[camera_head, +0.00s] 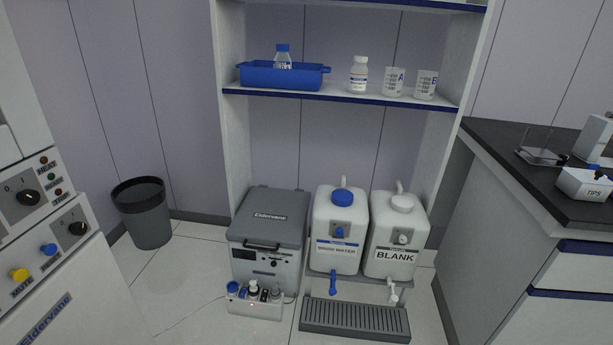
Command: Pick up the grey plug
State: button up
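I cannot make out a grey plug for certain in this view. A thin pale cable (190,318) runs over the floor to a small white unit (240,306) in front of the grey Eldervane cool box (268,222). The small unit carries blue, white and dark tops, too small to tell apart. My gripper is not in view.
A shelf holds a blue tray (262,84) with a bottle, another bottle and two beakers. Two white canisters (340,215) (396,230) stand beside the cool box, above a grey drip grate (354,321). A bin (146,222) and control cabinet stand left, a dark-topped bench (507,168) right.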

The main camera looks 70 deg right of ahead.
aim_at(275, 291)
jog(key=z, duration=1.65)
